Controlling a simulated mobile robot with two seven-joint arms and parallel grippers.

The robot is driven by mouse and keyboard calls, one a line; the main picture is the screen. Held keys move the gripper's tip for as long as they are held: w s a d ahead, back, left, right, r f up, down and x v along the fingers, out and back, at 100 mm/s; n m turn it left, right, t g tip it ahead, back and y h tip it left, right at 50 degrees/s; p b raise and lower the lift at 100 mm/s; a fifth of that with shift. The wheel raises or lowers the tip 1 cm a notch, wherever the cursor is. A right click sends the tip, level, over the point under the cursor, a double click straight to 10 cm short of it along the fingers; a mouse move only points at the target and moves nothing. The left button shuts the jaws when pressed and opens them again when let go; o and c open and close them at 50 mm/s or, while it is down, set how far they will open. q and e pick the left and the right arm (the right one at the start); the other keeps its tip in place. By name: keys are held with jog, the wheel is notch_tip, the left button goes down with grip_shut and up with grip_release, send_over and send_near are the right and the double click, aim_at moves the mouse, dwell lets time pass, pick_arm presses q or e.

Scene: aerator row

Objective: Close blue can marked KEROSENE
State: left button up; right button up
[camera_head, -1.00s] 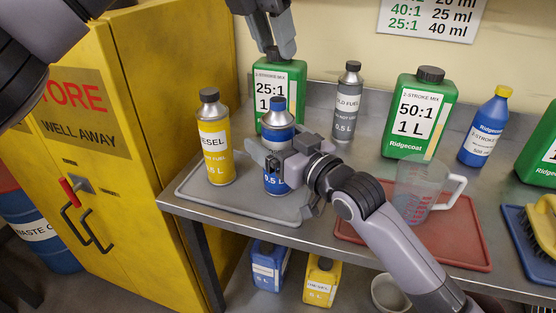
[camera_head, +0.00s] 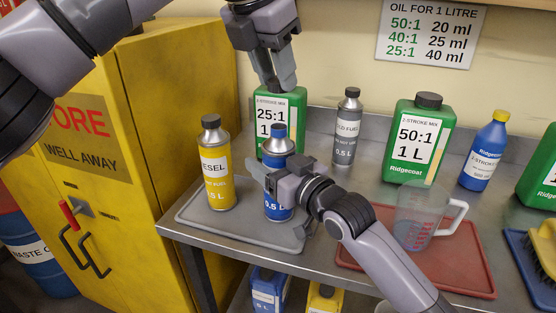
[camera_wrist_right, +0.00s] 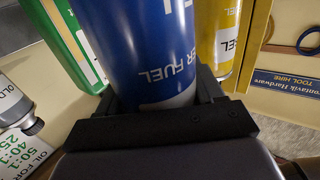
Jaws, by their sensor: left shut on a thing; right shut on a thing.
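A blue can (camera_head: 278,205) with a blue top (camera_head: 277,131) stands upright on the grey mat; "0,5 L" shows. Its name is hidden behind my right gripper. My right gripper (camera_head: 268,180) is shut around its body. In the right wrist view the blue can (camera_wrist_right: 152,50) sits between the fingers (camera_wrist_right: 160,105), with "ER FUEL" showing. My left gripper (camera_head: 285,88) is above and behind the blue can, in front of the top of a green 25:1 canister (camera_head: 298,108). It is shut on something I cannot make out. The canister's cap is hidden.
A yellow diesel can (camera_head: 216,165) stands close left of the blue can on the grey mat (camera_head: 195,215). A grey can (camera_head: 347,130), a green 50:1 canister (camera_head: 420,140), a blue bottle (camera_head: 483,155) and a measuring jug (camera_head: 415,220) stand to the right. A yellow cabinet (camera_head: 175,90) is at left.

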pick_arm(q)
send_over(280, 126)
jog(key=shift+s+a+f, duration=0.15)
jog(key=shift+f, duration=0.6)
jog(key=shift+s+a+f, duration=0.1)
jog(key=shift+f, duration=0.6)
jog(key=shift+s+a+f, duration=0.15)
jog(key=shift+f, duration=0.6)
jog(key=shift+f, duration=0.1)
jog(key=shift+f, duration=0.8)
jog(key=shift+f, duration=0.55)
pick_arm(e)
grip_shut()
pick_arm(q)
jog(key=m, duration=0.2)
jog(key=m+g+h, duration=0.1)
jog(key=m, duration=0.1)
jog(key=shift+w+a+m+g, duration=0.1)
jog(key=shift+w+m+g, duration=0.1)
jog(key=shift+m+g, duration=0.1)
jog(key=m+g, duration=0.1)
jog(key=m, duration=0.1)
jog(key=m+g, duration=0.1)
jog(key=m, duration=0.2)
jog(key=shift+w+h, duration=0.15)
jog(key=shift+h, duration=0.15)
